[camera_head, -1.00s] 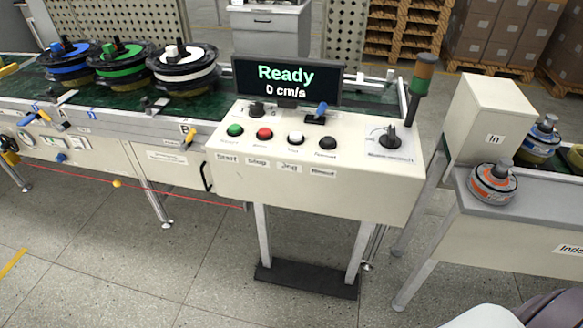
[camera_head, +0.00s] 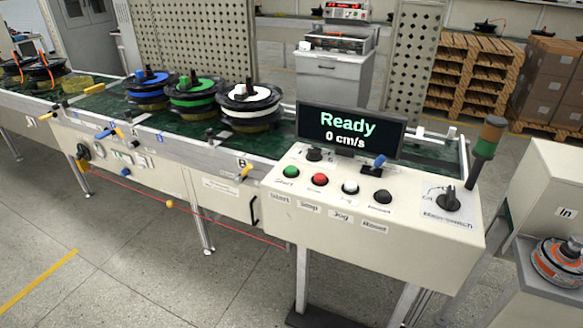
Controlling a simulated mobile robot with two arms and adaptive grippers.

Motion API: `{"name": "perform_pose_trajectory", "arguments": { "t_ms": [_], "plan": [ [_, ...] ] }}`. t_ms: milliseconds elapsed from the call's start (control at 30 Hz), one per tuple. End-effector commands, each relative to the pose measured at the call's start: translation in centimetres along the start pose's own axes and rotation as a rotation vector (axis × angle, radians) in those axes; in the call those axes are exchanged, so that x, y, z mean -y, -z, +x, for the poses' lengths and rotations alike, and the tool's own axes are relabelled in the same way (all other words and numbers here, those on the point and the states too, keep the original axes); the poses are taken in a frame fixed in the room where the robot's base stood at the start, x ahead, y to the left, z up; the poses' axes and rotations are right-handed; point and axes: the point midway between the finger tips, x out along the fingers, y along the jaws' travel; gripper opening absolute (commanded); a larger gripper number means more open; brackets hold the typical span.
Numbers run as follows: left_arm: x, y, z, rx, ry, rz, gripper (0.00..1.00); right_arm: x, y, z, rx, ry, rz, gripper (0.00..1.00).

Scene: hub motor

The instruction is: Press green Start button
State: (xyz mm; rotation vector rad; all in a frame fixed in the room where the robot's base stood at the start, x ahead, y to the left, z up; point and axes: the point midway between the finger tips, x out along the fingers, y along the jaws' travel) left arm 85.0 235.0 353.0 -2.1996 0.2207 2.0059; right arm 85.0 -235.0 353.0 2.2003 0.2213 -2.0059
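The green Start button (camera_head: 291,172) is the leftmost in a row on the sloped top of the cream control box (camera_head: 385,235), with a "Start" label on the front edge below it. A red button (camera_head: 320,180), a white button (camera_head: 350,187) and a black button (camera_head: 382,197) follow to its right. The display (camera_head: 350,132) behind them reads "Ready" and "0 cm/s". Neither of my grippers shows in the head view.
A conveyor (camera_head: 100,110) runs left from the control box, carrying blue, green and white hub motors (camera_head: 249,105). A black rotary switch (camera_head: 449,200) and a signal tower (camera_head: 487,145) are at the box's right. An "In" box (camera_head: 545,185) and an orange motor (camera_head: 558,262) stand far right. Floor in front is clear.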

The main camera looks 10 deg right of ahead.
Motion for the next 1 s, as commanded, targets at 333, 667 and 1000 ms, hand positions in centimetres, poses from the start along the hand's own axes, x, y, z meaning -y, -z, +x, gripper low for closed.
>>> {"name": "perform_pose_trajectory", "arguments": {
  "t_ms": [333, 667, 1000],
  "plan": [
    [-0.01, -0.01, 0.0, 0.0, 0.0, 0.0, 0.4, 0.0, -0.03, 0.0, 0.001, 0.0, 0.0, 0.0],
    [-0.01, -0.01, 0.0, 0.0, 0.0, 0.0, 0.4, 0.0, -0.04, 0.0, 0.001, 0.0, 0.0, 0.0],
    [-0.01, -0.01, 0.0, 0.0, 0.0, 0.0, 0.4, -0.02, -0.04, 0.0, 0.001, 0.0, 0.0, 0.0]
  ]
}}
